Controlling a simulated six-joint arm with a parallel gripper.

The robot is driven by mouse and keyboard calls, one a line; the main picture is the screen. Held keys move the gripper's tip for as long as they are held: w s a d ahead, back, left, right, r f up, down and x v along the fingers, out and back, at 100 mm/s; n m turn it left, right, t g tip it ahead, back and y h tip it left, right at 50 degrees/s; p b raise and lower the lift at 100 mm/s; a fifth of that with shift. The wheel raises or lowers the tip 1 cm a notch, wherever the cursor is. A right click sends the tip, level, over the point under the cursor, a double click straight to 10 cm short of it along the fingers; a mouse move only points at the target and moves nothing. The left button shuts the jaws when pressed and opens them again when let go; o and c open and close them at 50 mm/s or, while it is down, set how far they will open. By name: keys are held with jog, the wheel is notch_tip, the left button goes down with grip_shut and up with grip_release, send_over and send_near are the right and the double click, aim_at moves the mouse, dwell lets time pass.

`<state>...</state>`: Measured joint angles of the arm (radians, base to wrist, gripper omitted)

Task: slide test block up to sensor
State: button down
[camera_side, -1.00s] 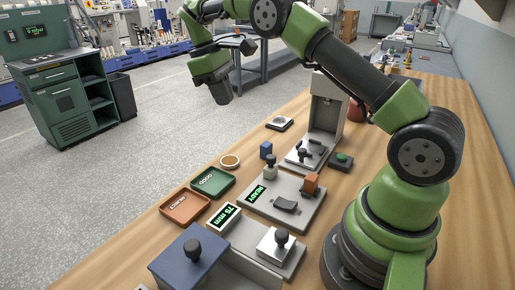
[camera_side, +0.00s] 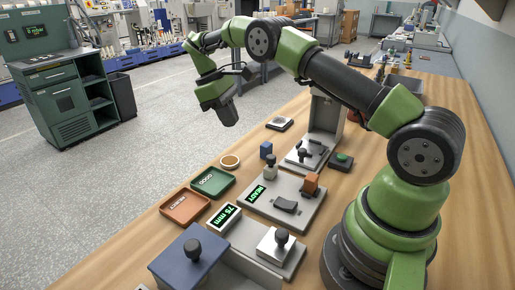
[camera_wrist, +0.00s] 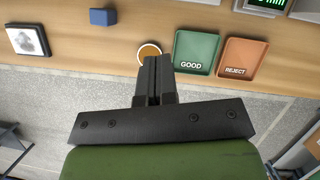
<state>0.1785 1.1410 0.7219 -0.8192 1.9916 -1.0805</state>
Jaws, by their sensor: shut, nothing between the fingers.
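My gripper (camera_side: 229,116) is shut and empty, raised beyond the table's left edge in the side view. Its fingers show in the wrist view (camera_wrist: 153,68), overlapping the edge of a round ring. A small grey block with a dark knob (camera_side: 270,171) stands on the grey plate (camera_side: 300,217) with the READY display. A silver block with a dark knob (camera_side: 274,246) sits on the station with the 75 mm display (camera_side: 224,217). The frames label no block as the test block or sensor.
A blue cover with a knob (camera_side: 187,255) is at the front. The green GOOD tray (camera_side: 213,183), the orange REJECT tray (camera_side: 185,206), the round ring (camera_side: 230,161) and a blue cube (camera_side: 266,149) lie along the left. A grey upright stand (camera_side: 328,111) is farther back.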

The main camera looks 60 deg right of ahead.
aim_at(271, 166)
jog(key=x, duration=0.8)
jog(key=shift+s+d, duration=0.2)
jog(key=shift+s, duration=0.7)
jog(key=shift+s+d, duration=0.15)
jog(key=shift+s, duration=0.4)
jog(key=shift+s+d, duration=0.15)
jog(key=shift+s, duration=0.35)
jog(key=s, duration=0.6)
jog(key=shift+s, duration=0.35)
